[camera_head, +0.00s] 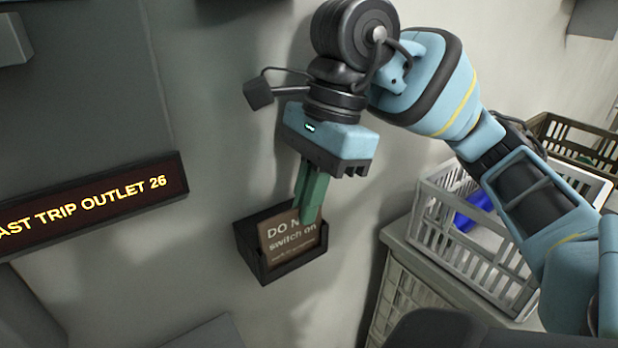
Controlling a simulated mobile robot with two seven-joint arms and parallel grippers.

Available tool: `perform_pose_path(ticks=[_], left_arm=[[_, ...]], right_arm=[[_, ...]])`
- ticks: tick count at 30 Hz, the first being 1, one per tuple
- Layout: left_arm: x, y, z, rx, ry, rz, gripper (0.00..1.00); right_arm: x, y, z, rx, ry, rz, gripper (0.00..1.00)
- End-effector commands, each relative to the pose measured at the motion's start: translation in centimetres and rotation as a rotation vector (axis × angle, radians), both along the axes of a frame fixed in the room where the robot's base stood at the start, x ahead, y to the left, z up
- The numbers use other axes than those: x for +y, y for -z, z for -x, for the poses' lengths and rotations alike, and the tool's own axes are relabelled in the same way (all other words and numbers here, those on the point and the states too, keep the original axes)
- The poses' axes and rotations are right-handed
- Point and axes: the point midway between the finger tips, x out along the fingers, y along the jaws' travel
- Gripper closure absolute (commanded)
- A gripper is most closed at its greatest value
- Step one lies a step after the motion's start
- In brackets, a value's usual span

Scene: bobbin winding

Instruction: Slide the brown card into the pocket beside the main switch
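The brown card (281,243), printed "DO N... switch on", stands slightly tilted with its lower part inside the dark pocket (291,265) on the wall. My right gripper (309,205) is above the pocket, pointing down, with its green fingers close together at the card's upper right edge. The fingers cover part of the lettering. Whether they pinch the card or only touch it is hard to see. My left gripper is out of view. I cannot make out the main switch.
A dark sign (90,205) with lit yellow letters is on the wall at left. A white crate (440,232) with a blue thing (476,209) inside stands on a ledge at right, below my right arm. A brown crate (578,138) is behind it.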

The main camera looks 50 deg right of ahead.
Motion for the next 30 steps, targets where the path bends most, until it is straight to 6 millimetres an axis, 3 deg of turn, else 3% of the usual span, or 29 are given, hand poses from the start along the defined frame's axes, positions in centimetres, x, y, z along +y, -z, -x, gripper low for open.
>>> perform_pose_path(ticks=[18,30], left_arm=[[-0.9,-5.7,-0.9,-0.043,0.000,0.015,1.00],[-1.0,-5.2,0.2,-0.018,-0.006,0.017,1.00]], right_arm=[[0.2,-7.1,0.0,-0.016,-0.005,-0.007,1.00],[0.4,-6.9,0.1,-0.011,-0.011,-0.007,1.00]])
